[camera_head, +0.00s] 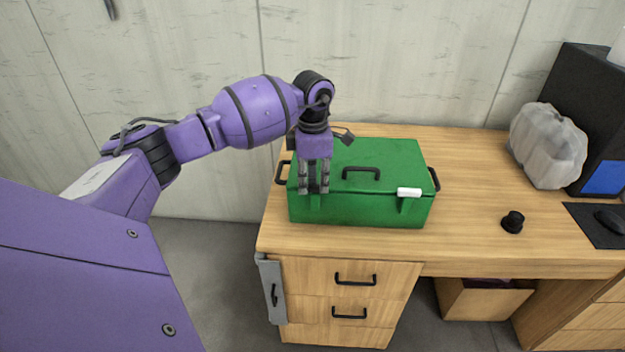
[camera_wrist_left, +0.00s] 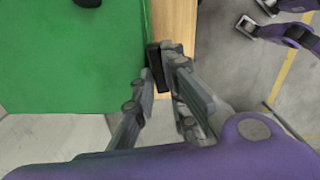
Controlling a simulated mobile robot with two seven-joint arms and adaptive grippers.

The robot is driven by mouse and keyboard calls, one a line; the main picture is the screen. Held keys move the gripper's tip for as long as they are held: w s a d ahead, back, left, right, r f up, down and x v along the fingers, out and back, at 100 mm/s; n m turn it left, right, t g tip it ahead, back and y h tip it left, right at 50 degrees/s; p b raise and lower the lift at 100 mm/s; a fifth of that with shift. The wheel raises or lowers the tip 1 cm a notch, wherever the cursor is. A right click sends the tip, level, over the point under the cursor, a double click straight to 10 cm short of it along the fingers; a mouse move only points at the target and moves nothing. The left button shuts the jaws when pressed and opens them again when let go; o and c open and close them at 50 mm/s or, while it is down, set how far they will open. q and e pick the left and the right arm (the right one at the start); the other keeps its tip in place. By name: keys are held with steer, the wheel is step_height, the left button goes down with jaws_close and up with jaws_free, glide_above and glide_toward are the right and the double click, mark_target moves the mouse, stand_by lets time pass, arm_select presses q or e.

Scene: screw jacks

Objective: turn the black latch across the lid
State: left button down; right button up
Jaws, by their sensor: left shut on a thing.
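The green box (camera_head: 360,205) stands on the wooden desk with its lid (camera_head: 390,160) closed. My left gripper (camera_head: 314,190) points down at the lid's front edge, near the left corner. It is shut on the black latch (camera_wrist_left: 156,68), which shows between the fingers in the left wrist view. A white latch (camera_head: 409,192) sits at the right of the same edge. My right gripper is not in view.
The lid has a black handle (camera_head: 361,172) in its middle, and a black handle (camera_head: 434,179) is on the box's right side. A small black knob (camera_head: 513,222) and a grey-white lump (camera_head: 548,147) are on the desk (camera_head: 470,200) to the right. The desk between is clear.

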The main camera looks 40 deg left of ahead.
arm_select(q)
steer(key=n+p, duration=0.1)
steer(key=n, duration=0.3)
steer(key=shift+d+r+n, duration=0.1)
steer(key=shift+n, duration=0.2)
steer(key=n+p, duration=0.1)
steer(key=n, duration=0.2)
steer(key=shift+s+d+n, duration=0.1)
steer(key=shift+n, duration=0.2)
steer(key=n+p, duration=0.2)
steer(key=n, duration=0.3)
steer(key=shift+d, duration=0.15)
steer(key=shift+n+p, duration=0.4)
steer(key=shift+n, duration=0.9)
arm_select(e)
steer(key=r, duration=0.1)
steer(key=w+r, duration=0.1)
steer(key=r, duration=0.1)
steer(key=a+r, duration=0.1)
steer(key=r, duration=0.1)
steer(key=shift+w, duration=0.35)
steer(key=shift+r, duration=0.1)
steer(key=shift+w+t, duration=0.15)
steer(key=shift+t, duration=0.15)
